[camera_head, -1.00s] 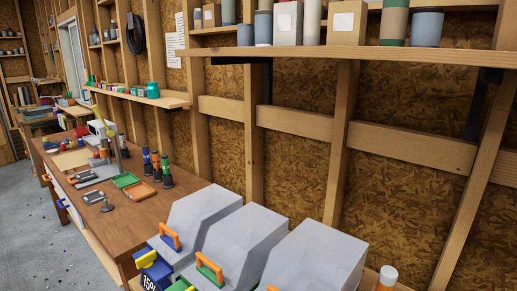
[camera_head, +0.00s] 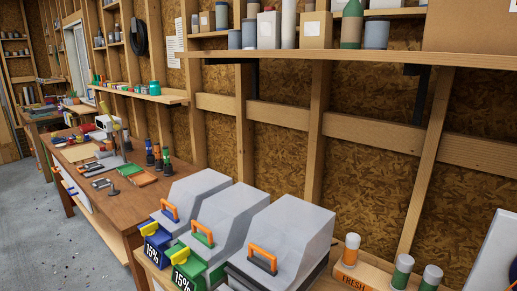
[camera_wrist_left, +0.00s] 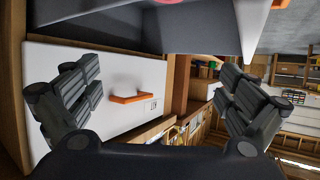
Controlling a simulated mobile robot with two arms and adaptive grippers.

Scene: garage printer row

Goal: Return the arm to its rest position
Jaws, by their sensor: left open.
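My left gripper (camera_wrist_left: 160,100) shows in the left wrist view with its two dark fingers spread wide apart, and nothing is between them. Beyond the fingers is a white panel (camera_wrist_left: 60,85) with an orange handle (camera_wrist_left: 130,98), which the gripper does not appear to touch. In the head view neither of my grippers shows. My right gripper is in no view.
Three grey-lidded printers (camera_head: 285,235) with coloured handles stand at the front. A wooden bench (camera_head: 130,205) with tools runs along the wall to the left. Bottles stand by a "FRESH" label (camera_head: 348,280) at the lower right. A loaded shelf (camera_head: 300,54) hangs above.

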